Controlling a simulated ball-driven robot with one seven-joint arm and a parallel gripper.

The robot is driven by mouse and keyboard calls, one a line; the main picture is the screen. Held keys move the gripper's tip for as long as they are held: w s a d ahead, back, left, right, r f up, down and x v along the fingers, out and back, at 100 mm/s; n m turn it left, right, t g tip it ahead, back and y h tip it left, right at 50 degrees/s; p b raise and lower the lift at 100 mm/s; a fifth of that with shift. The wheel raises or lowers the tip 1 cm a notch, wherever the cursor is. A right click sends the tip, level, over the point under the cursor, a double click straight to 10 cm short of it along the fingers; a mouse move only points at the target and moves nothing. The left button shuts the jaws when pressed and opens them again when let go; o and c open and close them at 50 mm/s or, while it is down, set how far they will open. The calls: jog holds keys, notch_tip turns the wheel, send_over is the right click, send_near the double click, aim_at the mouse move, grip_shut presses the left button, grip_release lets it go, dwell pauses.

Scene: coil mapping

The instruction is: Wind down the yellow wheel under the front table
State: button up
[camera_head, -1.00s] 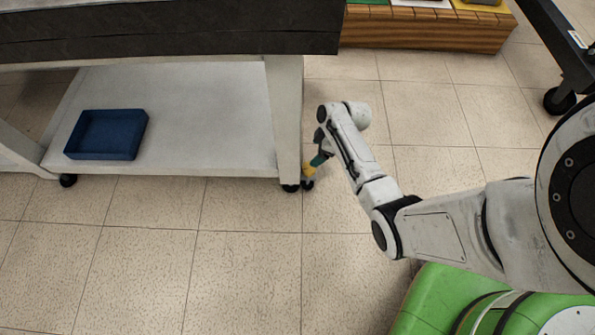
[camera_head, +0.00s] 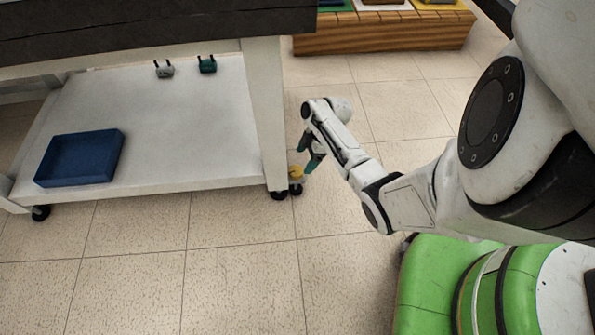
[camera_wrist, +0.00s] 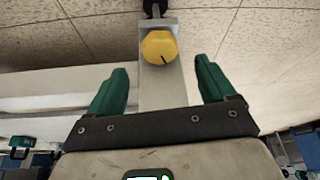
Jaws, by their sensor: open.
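The yellow wheel (camera_head: 296,172) is a small knob low on the near right leg of the front table (camera_head: 263,110), just above a caster. In the wrist view the yellow wheel (camera_wrist: 159,47) has a dark mark line on its face and sits on the pale leg. My gripper (camera_head: 309,158) is close beside the wheel, at its right. In the wrist view my gripper (camera_wrist: 166,75) shows two green fingers spread wide, one on each side of the leg, with the wheel between and beyond their tips. The fingers do not touch the wheel there.
A blue tray (camera_head: 80,182) lies on the table's lower shelf (camera_head: 200,130), with a grey item (camera_head: 164,70) and a green item (camera_head: 207,65) farther back. A wooden stand (camera_head: 385,36) is behind. The tiled floor in front is clear.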

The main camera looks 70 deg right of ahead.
aim_at(298, 171)
jog(key=b+x, duration=0.3)
jog(key=x, duration=0.3)
jog(key=shift+f, duration=0.35)
jog(key=shift+c, duration=0.3)
jog(key=c, duration=1)
jog(key=shift+r, duration=0.1)
jog(key=m+p, duration=0.1)
jog(key=m+h+p, duration=0.1)
jog(key=p, duration=0.1)
jog(key=shift+a+r+m, duration=0.1)
jog(key=shift+a+m, duration=0.15)
jog(key=shift+m, duration=0.15)
jog(key=shift+a+m+h+p, duration=0.1)
jog(key=shift+m+h+p, duration=0.6)
jog(key=shift+m+p, duration=0.75)
jog(key=shift+m+b, duration=0.3)
jog(key=shift+m, duration=0.05)
